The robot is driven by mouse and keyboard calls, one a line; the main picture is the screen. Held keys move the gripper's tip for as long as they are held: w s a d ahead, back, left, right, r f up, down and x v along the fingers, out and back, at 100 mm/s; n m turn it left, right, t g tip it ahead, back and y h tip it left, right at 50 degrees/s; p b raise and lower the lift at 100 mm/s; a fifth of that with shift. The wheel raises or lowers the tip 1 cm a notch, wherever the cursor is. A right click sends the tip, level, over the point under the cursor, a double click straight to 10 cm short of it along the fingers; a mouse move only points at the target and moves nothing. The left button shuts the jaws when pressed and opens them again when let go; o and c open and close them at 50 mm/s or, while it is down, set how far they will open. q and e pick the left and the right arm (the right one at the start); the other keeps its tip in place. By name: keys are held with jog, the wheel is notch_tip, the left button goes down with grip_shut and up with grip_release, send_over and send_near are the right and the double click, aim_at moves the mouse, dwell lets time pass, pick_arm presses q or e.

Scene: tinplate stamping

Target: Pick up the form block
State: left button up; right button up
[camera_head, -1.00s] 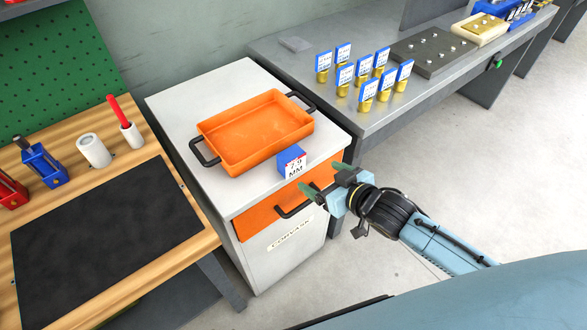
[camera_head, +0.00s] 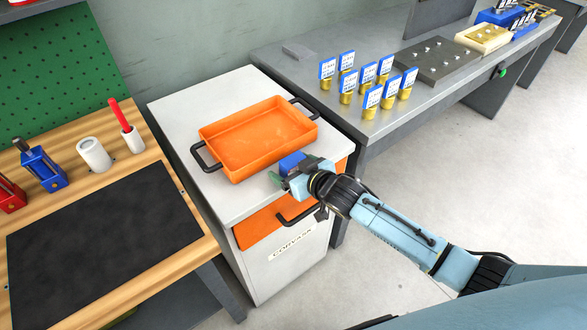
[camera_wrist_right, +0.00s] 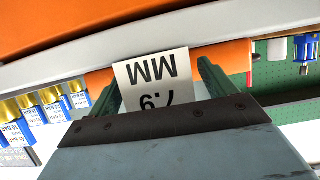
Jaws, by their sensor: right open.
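The form block (camera_head: 292,162) is a small blue block with a white label, on the white cabinet top in front of the orange tray. In the head view my right gripper (camera_head: 294,173) covers its front and most of its label. In the right wrist view the label of the form block (camera_wrist_right: 152,72) appears upside down, reading 7.9 MM, between the two green fingers of my right gripper (camera_wrist_right: 157,82). The gripper is open, one finger on each side of the label. I cannot tell whether the fingers touch the block. My left gripper is not in view.
The orange tray (camera_head: 235,169) with black handles sits just behind the block. The white cabinet (camera_head: 283,275) has an orange drawer. A wooden bench (camera_head: 130,165) with a black mat stands left. A metal table (camera_head: 385,122) with several labelled brass pieces stands right.

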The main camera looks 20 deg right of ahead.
jog(key=shift+w+a+f, duration=0.2)
jog(key=shift+w+f, duration=0.05)
jog(key=shift+w, duration=0.4)
jog(key=shift+c, duration=0.4)
jog(key=c, duration=1.2)
notch_tip(320, 180, up, 10)
jog(key=shift+r+p, duration=0.1)
jog(key=shift+p, duration=0.85)
jog(key=s+d+r+m+h, duration=0.45)
jog(key=s+r, duration=0.35)
jog(key=s, duration=0.4)
jog(key=n+y, duration=0.5)
send_over(289, 156)
jog(key=shift+m+h, duration=0.25)
notch_tip(289, 156, down, 8)
jog(key=shift+f, duration=0.1)
